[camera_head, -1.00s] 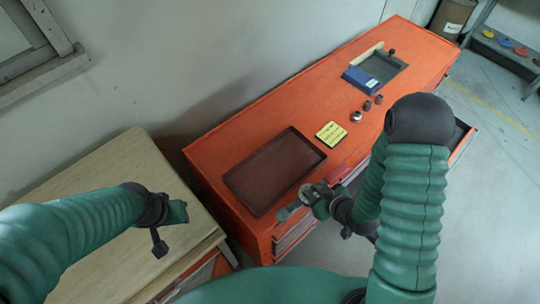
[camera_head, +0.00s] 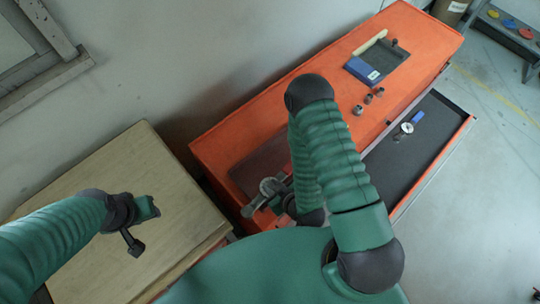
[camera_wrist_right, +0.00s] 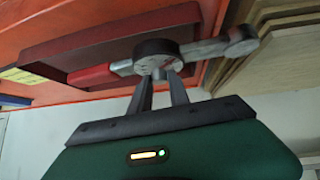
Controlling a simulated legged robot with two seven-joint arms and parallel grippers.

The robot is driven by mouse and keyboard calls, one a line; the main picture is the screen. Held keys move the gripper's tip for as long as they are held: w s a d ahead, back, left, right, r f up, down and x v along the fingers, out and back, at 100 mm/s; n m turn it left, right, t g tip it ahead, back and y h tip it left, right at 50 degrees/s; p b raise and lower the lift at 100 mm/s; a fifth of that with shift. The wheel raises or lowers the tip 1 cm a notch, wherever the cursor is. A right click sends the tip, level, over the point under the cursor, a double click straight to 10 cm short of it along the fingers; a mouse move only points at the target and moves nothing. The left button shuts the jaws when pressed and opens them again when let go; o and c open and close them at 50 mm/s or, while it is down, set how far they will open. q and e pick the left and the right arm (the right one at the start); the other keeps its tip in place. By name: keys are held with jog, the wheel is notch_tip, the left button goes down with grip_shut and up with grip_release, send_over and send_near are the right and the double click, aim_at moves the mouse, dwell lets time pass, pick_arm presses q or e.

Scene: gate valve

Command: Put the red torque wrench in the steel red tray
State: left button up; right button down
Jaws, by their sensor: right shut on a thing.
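The red torque wrench (camera_wrist_right: 160,62) has a red handle, a round grey dial and a metal head. My right gripper (camera_wrist_right: 164,84) is shut on it at the dial. In the head view the wrench (camera_head: 268,187) and my right gripper (camera_head: 273,199) are at the near edge of the orange cabinet, by the tray's near side. The dark red tray (camera_head: 258,162) lies on the cabinet top, partly hidden by my right arm. In the wrist view the tray (camera_wrist_right: 100,52) appears just behind the wrench. My left gripper (camera_head: 146,222) hangs over the wooden table; its jaw opening is unclear.
An open drawer (camera_head: 440,133) at right holds a blue-handled gauge (camera_head: 406,127). Several small sockets (camera_head: 368,99) and a grey tray (camera_head: 385,62) with a blue box (camera_head: 362,72) stand farther along the cabinet. A wooden table (camera_head: 100,190) stands at left.

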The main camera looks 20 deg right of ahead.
jog(key=w+b, duration=0.2)
jog(key=b, duration=0.1)
jog(key=w+d+f+b, duration=0.1)
jog(key=w+b, duration=0.1)
jog(key=shift+w, duration=0.1)
jog(key=w+b, duration=0.2)
jog(key=w+d+b, duration=0.1)
jog(key=w+b, duration=0.1)
jog(key=b, duration=0.1)
jog(key=shift+w+d+f, duration=0.1)
jog(key=shift+w+f, duration=0.05)
jog(key=shift+f, duration=0.05)
jog(key=w+d+p, duration=0.2)
jog(key=w, duration=0.1)
jog(key=w+d, duration=0.1)
jog(key=shift+w+d+r+p, duration=0.15)
jog(key=shift+w+r+p, duration=0.15)
jog(key=shift+p, duration=0.1)
jog(key=shift+w+f, duration=0.1)
jog(key=shift+f, duration=0.3)
jog(key=f, duration=0.1)
jog(key=f+p, duration=0.1)
jog(key=shift+a+f, duration=0.3)
jog(key=shift+a, duration=0.1)
jog(key=shift+w+f, duration=0.1)
jog(key=shift+f, duration=0.1)
jog(key=shift+d, duration=0.1)
